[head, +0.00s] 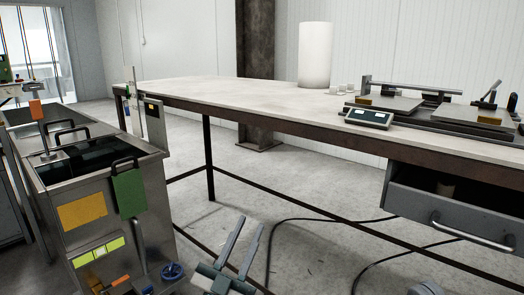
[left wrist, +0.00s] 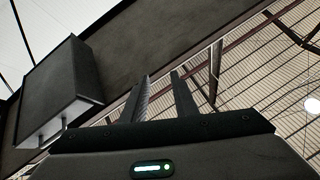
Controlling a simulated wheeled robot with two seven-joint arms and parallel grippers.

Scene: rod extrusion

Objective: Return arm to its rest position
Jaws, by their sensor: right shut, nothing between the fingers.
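My left gripper (head: 246,240) is at the bottom middle of the head view, below and in front of the long worktable (head: 215,93). Its two fingers are apart with nothing between them. They also show apart and empty in the left wrist view (left wrist: 160,85), pointing up past the table's underside. A small grey part of my right gripper (head: 426,288) shows at the bottom edge, right of centre. It is shut, and most of it is cut off by the frame.
An open drawer (head: 455,205) hangs under the table's right end. A metal tank (head: 150,190) stands at left. Black cables (head: 300,219) lie on the floor. A press-like device (head: 435,107) and a white cylinder (head: 315,55) stand on the table. Its middle is clear.

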